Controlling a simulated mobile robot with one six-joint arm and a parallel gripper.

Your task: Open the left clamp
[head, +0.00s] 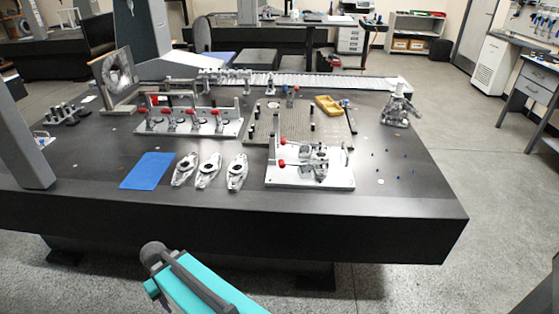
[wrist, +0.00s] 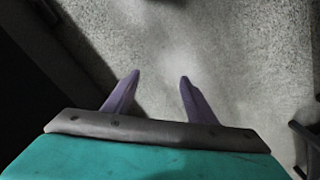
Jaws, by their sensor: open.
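A light metal fixture plate (head: 312,184) sits near the front right of the dark table in the head view. It carries toggle clamps with red grips; one red grip (head: 283,141) is farther back, the other (head: 282,163) nearer and lower. A longer plate (head: 190,133) at the middle left carries several more red-gripped clamps. I cannot tell which one is the left clamp, or whether any is open or closed. My gripper (wrist: 160,76) is open and empty, its two purple fingers apart over bare floor. No clamp shows in the wrist view.
Three metal castings (head: 208,170) and a blue mat (head: 148,171) lie along the table's front. A perforated plate (head: 262,128) with a yellow tray (head: 328,105) is behind the fixture. A grey gantry column (head: 20,140) stands left. The table's front edge lies beyond my teal arm.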

